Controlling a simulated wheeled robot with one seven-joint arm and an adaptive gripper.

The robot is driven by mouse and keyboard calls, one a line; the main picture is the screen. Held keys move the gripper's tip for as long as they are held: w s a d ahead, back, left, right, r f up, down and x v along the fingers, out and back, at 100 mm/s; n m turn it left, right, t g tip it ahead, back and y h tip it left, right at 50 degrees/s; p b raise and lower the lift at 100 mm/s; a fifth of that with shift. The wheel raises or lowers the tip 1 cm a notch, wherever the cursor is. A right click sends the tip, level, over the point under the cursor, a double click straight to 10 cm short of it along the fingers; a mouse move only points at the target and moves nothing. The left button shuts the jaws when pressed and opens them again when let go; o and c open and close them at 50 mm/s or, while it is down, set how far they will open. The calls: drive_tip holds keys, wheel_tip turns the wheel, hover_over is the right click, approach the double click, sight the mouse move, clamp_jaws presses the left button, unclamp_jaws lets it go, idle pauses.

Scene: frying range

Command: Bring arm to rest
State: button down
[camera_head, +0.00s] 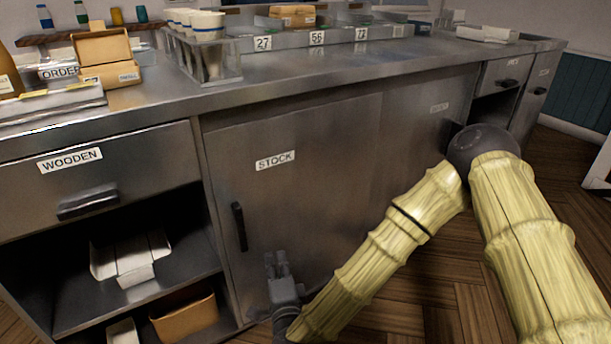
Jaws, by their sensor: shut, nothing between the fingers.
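My arm, with pale yellow ribbed links, comes in from the lower right, bends at a dark joint, and runs down to the lower middle. My gripper (279,262) is small and grey, points upward and is shut with nothing in it. It is in front of the lower part of the metal cabinet door labelled STOCK (300,190), to the right of that door's dark handle (240,226). I cannot tell how far the gripper is from the door.
A steel counter (330,85) carries a clear holder of cups (208,60), an open cardboard box (106,58) and numbered bins (300,40). A drawer labelled WOODEN (130,165) sits above an open shelf with cartons (130,258). Wooden floor (430,310) shows around my arm.

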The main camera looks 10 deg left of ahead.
drive_tip(key=s+d+f+n+g+h, duration=0.1)
drive_tip(key=s+d+f+n+g, duration=0.5)
drive_tip(key=f, duration=0.6)
drive_tip(key=s+d+f+n+g, duration=0.3)
drive_tip(key=s+d+f, duration=0.45)
drive_tip(key=f, duration=0.45)
drive_tip(key=s+d+f+n+g+h, duration=0.2)
drive_tip(key=s+d+f+g, duration=0.15)
drive_tip(key=s+d, duration=0.65)
drive_tip(key=s+d+f+n+g+h, duration=0.3)
drive_tip(key=s+d+g, duration=0.35)
drive_tip(key=d, duration=0.65)
wheel_tip(320, 180, up, 32)
drive_tip(key=s+t+p, duration=0.1)
drive_tip(key=t+p, duration=0.1)
drive_tip(key=p, duration=2.9)
drive_tip(key=shift+s+a+f+p, duration=0.15)
drive_tip(key=shift+s+a+p, duration=0.05)
drive_tip(key=shift+a+p, duration=0.15)
